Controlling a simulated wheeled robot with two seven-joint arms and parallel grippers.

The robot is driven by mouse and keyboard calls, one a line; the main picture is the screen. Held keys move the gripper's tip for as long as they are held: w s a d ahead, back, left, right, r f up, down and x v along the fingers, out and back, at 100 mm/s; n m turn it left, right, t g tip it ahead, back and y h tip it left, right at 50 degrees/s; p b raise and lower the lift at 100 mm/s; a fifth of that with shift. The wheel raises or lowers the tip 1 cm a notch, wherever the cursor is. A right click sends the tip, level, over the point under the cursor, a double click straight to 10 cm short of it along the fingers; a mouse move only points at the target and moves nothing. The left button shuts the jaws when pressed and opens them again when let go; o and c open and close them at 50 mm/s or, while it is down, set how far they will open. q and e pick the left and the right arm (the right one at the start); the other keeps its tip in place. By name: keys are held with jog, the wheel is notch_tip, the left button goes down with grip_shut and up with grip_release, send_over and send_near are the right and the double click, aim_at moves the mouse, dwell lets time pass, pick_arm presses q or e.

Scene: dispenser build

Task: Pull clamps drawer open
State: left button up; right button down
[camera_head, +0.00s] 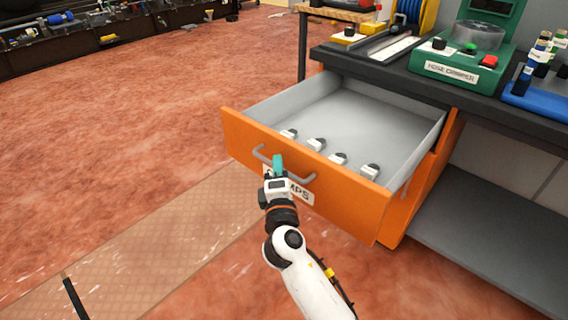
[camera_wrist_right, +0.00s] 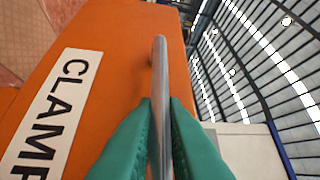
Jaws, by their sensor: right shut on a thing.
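The orange clamps drawer (camera_head: 345,208) stands far out from under the dark bench in the head view. Several small white and black clamps lie in a row inside it, near its front panel. Its metal handle (camera_head: 301,178) is on the front, above a white label that my right gripper partly covers. My right gripper (camera_head: 278,166) is at the handle, and in the right wrist view its green fingers (camera_wrist_right: 160,125) are shut on the handle bar (camera_wrist_right: 160,70). The label reading "CLAMP" (camera_wrist_right: 52,115) is beside it there. My left gripper is not in view.
A green hose crimper (camera_head: 455,72) and a blue rack (camera_head: 540,95) stand on the dark bench (camera_head: 385,68) above the drawer. A grey lower shelf (camera_head: 480,240) is right of the drawer. The floor in front and to the left is mostly clear.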

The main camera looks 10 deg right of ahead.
jog(key=shift+f, duration=0.1)
jog(key=c, duration=1.5)
grip_release()
jog(key=s, duration=0.4)
jog(key=s+a+f, duration=0.1)
jog(key=s, duration=0.7)
jog(key=shift+a+f, duration=0.2)
jog(key=shift+f, duration=0.05)
